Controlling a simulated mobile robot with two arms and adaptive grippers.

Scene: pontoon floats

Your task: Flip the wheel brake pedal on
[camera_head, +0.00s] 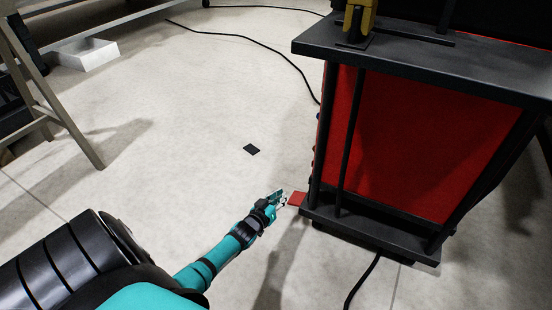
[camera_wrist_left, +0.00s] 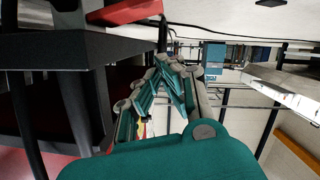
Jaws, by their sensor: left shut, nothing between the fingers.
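The wheel brake pedal (camera_head: 297,199) is a small flat red plate that sticks out at the lower left of the black-framed cart with red panels (camera_head: 410,140). My left gripper (camera_head: 281,198) is shut and empty, just left of the pedal in the head view. Whether it touches the pedal cannot be told. In the left wrist view the closed fingers (camera_wrist_left: 168,68) show in the middle, and the red pedal (camera_wrist_left: 125,12) shows at the top, beside the cart's dark frame. My right gripper is not in view.
A black cable (camera_head: 365,283) lies on the floor by the cart's base, and another cable (camera_head: 260,42) runs behind it. A small black square (camera_head: 251,149) lies on the floor. A wooden trestle (camera_head: 62,110) and a white tray (camera_head: 86,54) stand at the left. The middle floor is mostly free.

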